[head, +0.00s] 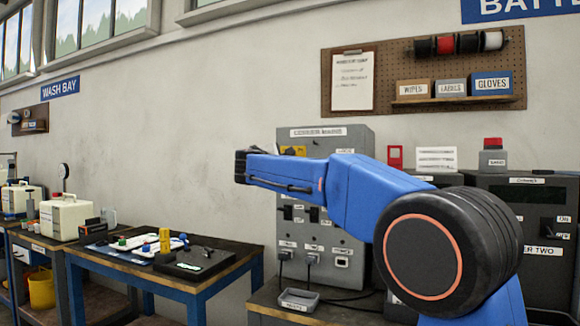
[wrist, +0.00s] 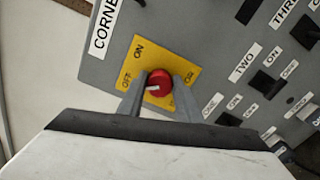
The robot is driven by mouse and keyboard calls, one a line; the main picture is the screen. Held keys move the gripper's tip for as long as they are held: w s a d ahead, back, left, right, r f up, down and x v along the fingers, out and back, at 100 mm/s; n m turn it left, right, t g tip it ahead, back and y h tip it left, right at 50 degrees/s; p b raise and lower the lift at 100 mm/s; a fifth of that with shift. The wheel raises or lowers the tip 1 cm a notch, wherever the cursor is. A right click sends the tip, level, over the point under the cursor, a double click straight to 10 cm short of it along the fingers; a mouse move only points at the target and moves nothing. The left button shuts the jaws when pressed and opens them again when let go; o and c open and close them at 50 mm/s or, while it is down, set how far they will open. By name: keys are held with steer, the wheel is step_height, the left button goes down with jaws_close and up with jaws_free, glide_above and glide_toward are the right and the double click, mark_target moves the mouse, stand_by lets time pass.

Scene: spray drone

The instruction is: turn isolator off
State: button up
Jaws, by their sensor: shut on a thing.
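The isolator is a round red knob (wrist: 158,84) on a yellow plate (wrist: 150,52), set in the corner of a grey panel. In the wrist view my gripper (wrist: 159,93) has one finger on each side of the knob and is shut on it. A white mark on the knob points left, toward the OFF lettering; ON is printed at the plate's top. In the head view my gripper (head: 241,166) is at the panel's upper left, and part of the yellow plate (head: 294,151) shows above my arm. The knob is hidden there.
The grey panel (head: 347,258) carries several black switches and sockets with white labels. A small grey tray (head: 299,300) sits below it on a bench. A blue-framed table (head: 226,262) with tools stands to the left. A pegboard (head: 395,60) hangs above right.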

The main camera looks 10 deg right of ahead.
steer(key=shift+n, duration=1.1)
steer(key=shift+f, duration=0.1)
steer(key=o, duration=1)
steer(key=shift+a, duration=0.1)
steer(key=shift+o, duration=0.2)
steer(key=v, duration=1.7)
steer(key=shift+s, duration=0.15)
